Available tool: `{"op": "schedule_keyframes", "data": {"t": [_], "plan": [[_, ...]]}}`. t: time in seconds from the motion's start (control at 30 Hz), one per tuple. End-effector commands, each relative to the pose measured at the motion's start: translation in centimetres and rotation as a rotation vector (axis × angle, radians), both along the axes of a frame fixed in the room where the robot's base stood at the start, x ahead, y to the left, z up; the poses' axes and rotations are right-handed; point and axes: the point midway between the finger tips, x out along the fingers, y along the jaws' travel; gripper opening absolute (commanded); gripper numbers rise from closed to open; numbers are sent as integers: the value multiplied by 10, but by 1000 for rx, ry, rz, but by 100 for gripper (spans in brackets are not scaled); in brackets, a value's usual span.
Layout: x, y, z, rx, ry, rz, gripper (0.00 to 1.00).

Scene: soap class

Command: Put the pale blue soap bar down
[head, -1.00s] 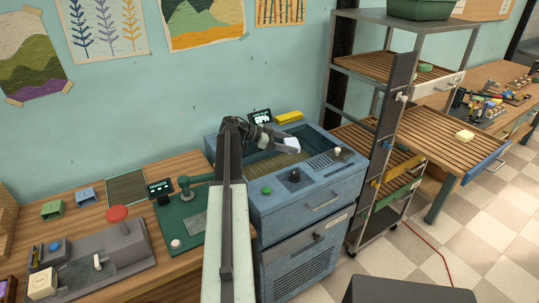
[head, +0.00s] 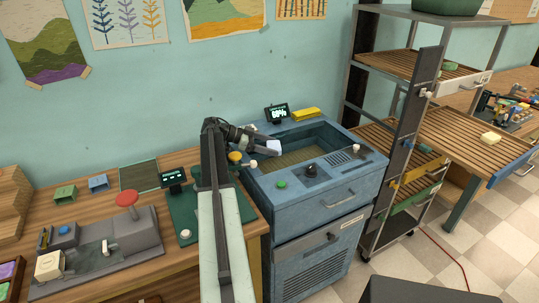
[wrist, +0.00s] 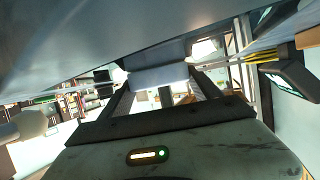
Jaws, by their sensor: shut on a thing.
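The pale blue soap bar (head: 274,146) is at the tip of my gripper (head: 268,147) in the head view. It also shows in the wrist view as a pale block (wrist: 160,76) between the two dark fingers (wrist: 162,95). My gripper is shut on it. In the head view the bar appears at the left edge of the blue machine's open basin (head: 310,152). I cannot tell its exact height or whether it touches anything.
A yellow block (head: 306,114) sits on the machine's back rim. A green weighing stand (head: 185,208) and a grey stamping press (head: 115,240) are on the wooden bench at left. A slatted rack (head: 455,135) stands at right, with pale yellow soap (head: 490,138) on one pulled-out shelf.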

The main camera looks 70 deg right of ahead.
Motion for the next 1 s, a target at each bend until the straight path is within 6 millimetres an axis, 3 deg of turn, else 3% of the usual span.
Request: {"op": "schedule_keyframes", "data": {"t": [0.33, 0.37, 0.4, 0.43, 0.8, 1.0], "plan": [[-1, 0, -4, 0, 0, 0, 29], [-1, 0, -2, 0, 0, 0, 81], [-1, 0, -2, 0, 0, 0, 92], [-1, 0, -2, 0, 0, 0, 94], [1, 0, 5, 0, 0, 0, 94], [40, 13, 24, -1, 0, 2, 94]]}}
